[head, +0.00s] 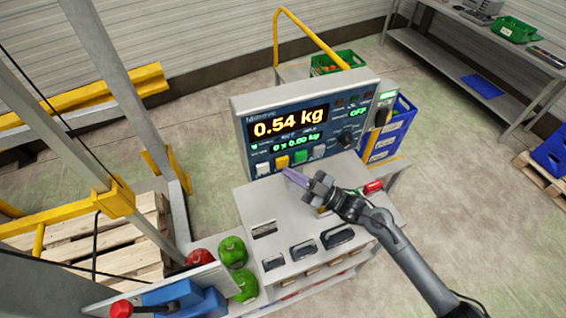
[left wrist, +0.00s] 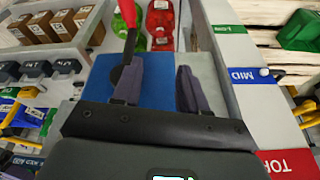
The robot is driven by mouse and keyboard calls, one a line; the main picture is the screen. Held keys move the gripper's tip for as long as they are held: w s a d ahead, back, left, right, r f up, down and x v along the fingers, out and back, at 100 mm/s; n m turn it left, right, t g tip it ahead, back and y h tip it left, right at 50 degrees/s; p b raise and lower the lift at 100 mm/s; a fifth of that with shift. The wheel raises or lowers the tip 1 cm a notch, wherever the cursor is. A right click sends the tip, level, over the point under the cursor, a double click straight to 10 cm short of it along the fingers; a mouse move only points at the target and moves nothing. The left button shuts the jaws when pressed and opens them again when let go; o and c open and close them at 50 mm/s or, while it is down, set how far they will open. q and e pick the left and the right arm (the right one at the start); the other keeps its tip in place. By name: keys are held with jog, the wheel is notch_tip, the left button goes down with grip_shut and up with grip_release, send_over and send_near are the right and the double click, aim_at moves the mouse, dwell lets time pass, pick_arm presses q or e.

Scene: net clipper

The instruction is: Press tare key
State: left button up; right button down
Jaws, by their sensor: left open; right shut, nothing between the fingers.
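The scale console (head: 330,110) shows 0.54 kg on its display. My left gripper (left wrist: 160,88) is open in the left wrist view, over a blue surface (left wrist: 153,78) and beside a red-handled lever (left wrist: 128,42).
A grey counter (head: 258,207) with several dark-handled slots lies under my right arm. Green and red net bundles (head: 232,252) are at its left end. A blue clipper (head: 185,297) with a red knob (head: 121,308) stands at the lower left. A blue crate (head: 395,125) is behind right.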

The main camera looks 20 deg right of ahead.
jog(key=shift+w, duration=0.1)
dwell(0.6)
jog(key=shift+w+b, duration=0.3)
jog(key=shift+w, duration=0.05)
jog(key=shift+w, duration=0.1)
dwell(0.4)
jog(key=shift+w+b, duration=0.3)
jog(key=shift+b, duration=0.05)
jog(key=shift+s, duration=0.15)
dwell(0.4)
jog(key=shift+s+p, duration=0.6)
jog(key=shift+s, duration=0.1)
jog(key=shift+s, duration=0.1)
